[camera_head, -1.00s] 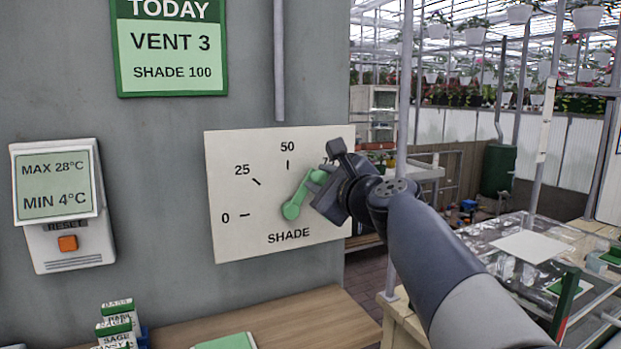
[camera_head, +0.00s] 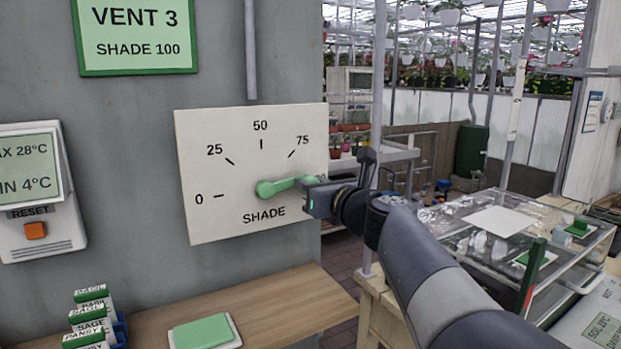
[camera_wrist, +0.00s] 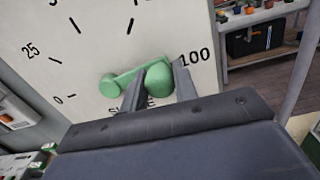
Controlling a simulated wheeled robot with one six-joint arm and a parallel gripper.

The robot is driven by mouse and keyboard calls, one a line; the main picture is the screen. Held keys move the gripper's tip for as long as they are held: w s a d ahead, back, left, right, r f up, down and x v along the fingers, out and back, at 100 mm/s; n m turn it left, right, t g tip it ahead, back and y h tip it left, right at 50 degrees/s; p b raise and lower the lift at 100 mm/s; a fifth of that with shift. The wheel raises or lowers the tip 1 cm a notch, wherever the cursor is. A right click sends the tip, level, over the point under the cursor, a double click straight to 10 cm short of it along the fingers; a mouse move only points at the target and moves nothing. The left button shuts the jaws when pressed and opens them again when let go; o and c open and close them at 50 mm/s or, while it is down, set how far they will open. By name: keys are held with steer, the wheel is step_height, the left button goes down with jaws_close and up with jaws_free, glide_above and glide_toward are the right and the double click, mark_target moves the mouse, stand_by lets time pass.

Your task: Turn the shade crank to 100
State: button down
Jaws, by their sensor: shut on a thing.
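The shade crank (camera_head: 285,186) is a green lever on a white dial plate (camera_head: 205,135) marked 0, 25, 50, 75 and SHADE. In the head view it points right, almost level, toward where my gripper (camera_head: 312,190) hides most of the last mark. In the wrist view the crank (camera_wrist: 122,80) has its round hub at left and its knob between my gripper's fingers (camera_wrist: 160,85). My gripper is shut on the knob.
A sign (camera_head: 135,35) above reads VENT 3, SHADE 100. A white unit with an orange RESET button (camera_head: 36,230) is on the wall at left. Below, a wooden counter (camera_head: 275,305) holds a green pad (camera_head: 202,331) and seed packets (camera_head: 90,320).

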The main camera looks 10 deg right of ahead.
steer(key=shift+f+m, duration=0.6)
steer(key=shift+f, duration=0.1)
steer(key=c, duration=1.1)
jaws_free()
steer(key=v, duration=1)
steer(key=shift+s+d, duration=0.2)
steer(key=shift+s, duration=0.15)
